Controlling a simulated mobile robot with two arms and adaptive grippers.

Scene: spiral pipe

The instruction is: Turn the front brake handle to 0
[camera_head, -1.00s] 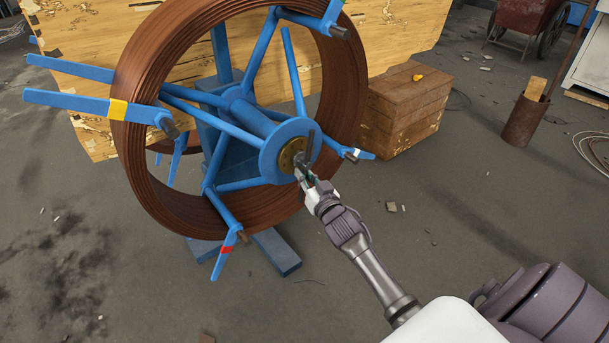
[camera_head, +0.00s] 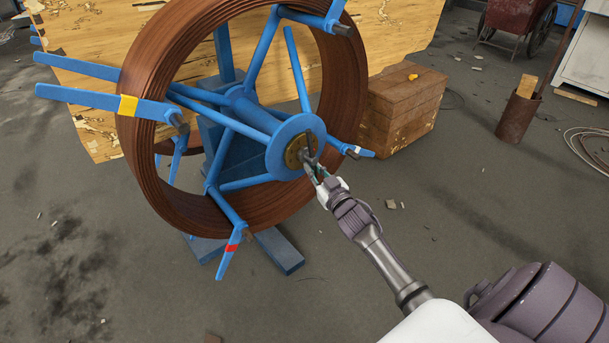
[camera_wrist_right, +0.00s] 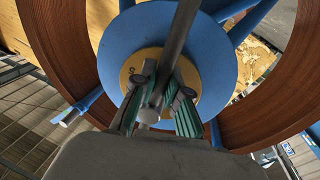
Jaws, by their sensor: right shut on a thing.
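The front brake handle (camera_head: 309,143) is a thin dark grey bar at the centre of the brass disc (camera_head: 293,152) on the blue hub of the pipe reel. In the head view it points nearly straight up. In the right wrist view the handle (camera_wrist_right: 181,33) crosses the disc (camera_wrist_right: 128,70), leaning to the upper right, with its round end between the fingers. A small dark mark on the disc is too small to read. My right gripper (camera_head: 315,168) is shut on the handle, its fingers (camera_wrist_right: 160,98) on either side of it. My left gripper is not in view.
The brown pipe coil (camera_head: 345,90) surrounds the hub, and blue spokes and arms (camera_head: 100,100) stick out around it. A wooden crate (camera_head: 405,105) stands to the right behind the reel. The floor to the right and in front is mostly clear, with small debris.

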